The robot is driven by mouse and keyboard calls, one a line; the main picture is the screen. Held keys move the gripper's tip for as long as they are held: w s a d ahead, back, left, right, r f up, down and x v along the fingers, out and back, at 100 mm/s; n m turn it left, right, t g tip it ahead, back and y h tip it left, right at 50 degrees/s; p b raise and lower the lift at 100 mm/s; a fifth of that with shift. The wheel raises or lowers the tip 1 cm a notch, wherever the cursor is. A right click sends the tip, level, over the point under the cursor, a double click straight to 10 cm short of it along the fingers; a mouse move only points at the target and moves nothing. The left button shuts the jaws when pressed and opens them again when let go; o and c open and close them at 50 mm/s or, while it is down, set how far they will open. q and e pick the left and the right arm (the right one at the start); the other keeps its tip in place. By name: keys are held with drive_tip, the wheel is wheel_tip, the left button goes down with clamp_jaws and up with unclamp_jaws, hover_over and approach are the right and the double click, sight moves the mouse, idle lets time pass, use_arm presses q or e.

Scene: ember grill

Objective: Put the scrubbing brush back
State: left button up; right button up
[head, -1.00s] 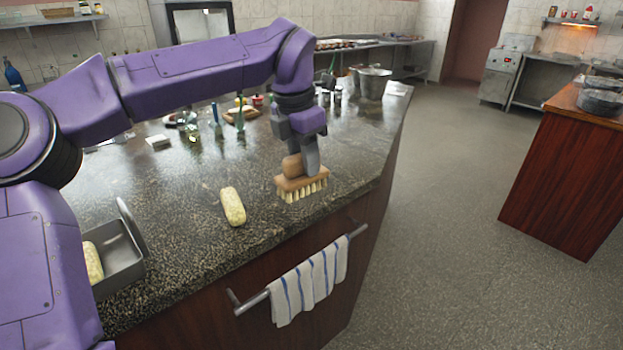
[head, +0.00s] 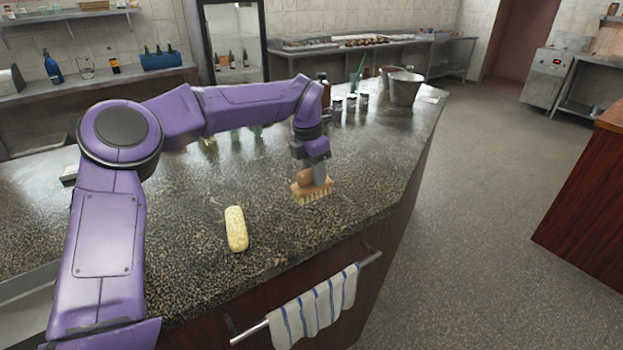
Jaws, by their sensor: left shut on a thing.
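The scrubbing brush (head: 314,194) has a wooden back with a knob and pale bristles pointing down. It is in the head view near the right part of the dark speckled counter (head: 200,285). My left gripper (head: 318,172) points down and is shut on the brush's knob. The bristles are at or just above the counter top; I cannot tell whether they touch. My right gripper is not in view.
A pale yellow oblong thing (head: 236,229) lies on the counter left of the brush. A metal pot (head: 404,88) and small jars stand farther back. A striped towel (head: 314,306) hangs on the front rail. Counter around the brush is clear.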

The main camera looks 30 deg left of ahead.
sight(311, 185)
use_arm(q)
drive_tip(key=f, duration=0.1)
drive_tip(key=a+f, duration=0.1)
drive_tip(key=f, duration=0.2)
drive_tip(key=shift+w+a+f+p, duration=0.2)
drive_tip(key=shift+w+a+p, duration=0.1)
drive_tip(key=shift+p, duration=0.05)
drive_tip(key=shift+w+f, duration=0.15)
drive_tip(key=shift+f, duration=0.15)
drive_tip(key=o, duration=0.9)
drive_tip(key=shift+f, duration=0.1)
drive_tip(key=shift+o, duration=0.2)
wheel_tip(311, 185, up, 12)
drive_tip(key=s, duration=0.1)
drive_tip(key=shift+s+a+b, duration=0.3)
drive_tip(key=shift+s+b, duration=0.1)
drive_tip(key=shift+b, duration=0.05)
